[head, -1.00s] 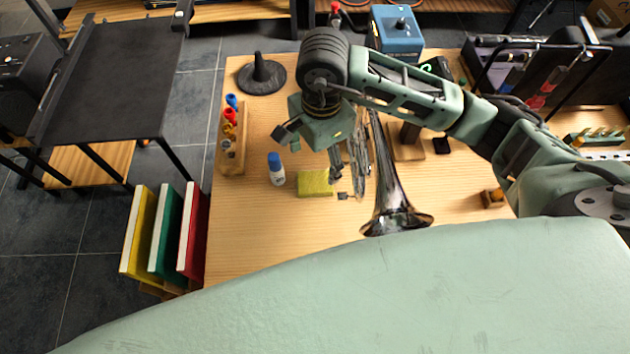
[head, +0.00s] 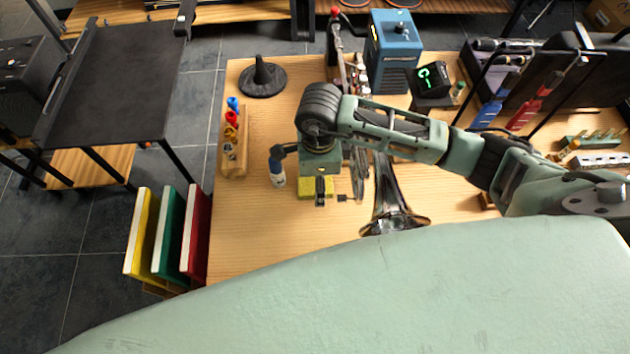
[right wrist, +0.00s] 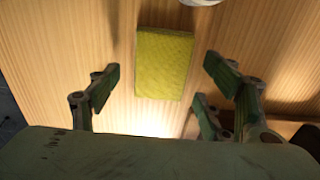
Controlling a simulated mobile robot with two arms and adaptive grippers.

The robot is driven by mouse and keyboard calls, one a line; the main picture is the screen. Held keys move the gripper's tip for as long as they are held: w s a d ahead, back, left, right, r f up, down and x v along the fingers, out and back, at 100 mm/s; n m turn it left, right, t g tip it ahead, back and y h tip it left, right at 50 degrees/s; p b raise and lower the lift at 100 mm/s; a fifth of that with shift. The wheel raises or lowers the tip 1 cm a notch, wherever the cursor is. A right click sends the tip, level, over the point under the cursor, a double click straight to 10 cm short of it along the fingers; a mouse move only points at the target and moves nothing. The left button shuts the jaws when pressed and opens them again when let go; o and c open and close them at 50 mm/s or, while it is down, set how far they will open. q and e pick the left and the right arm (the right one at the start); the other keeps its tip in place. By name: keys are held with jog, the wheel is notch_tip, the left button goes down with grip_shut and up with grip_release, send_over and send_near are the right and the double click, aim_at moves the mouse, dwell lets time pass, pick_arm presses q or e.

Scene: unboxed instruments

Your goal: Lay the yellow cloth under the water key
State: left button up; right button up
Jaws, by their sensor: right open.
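The yellow cloth (head: 304,188) is a small flat rectangle on the wooden table. My right gripper (head: 321,200) is above it and hides part of it in the head view. In the right wrist view the cloth (right wrist: 165,62) lies between the spread fingers of the right gripper (right wrist: 160,85), below them and not held. The brass instrument (head: 388,195) lies to the right of the cloth, its dark, shiny bell toward me. My right arm covers part of its tubing, and I cannot make out the water key. My left gripper is not in view.
A wooden rack of coloured items (head: 233,150) and a black cone stand (head: 262,78) are at left. The front left of the table is clear.

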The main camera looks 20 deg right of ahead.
jog(key=shift+f, duration=0.25)
jog(key=shift+c, duration=0.5)
jog(key=c, duration=1)
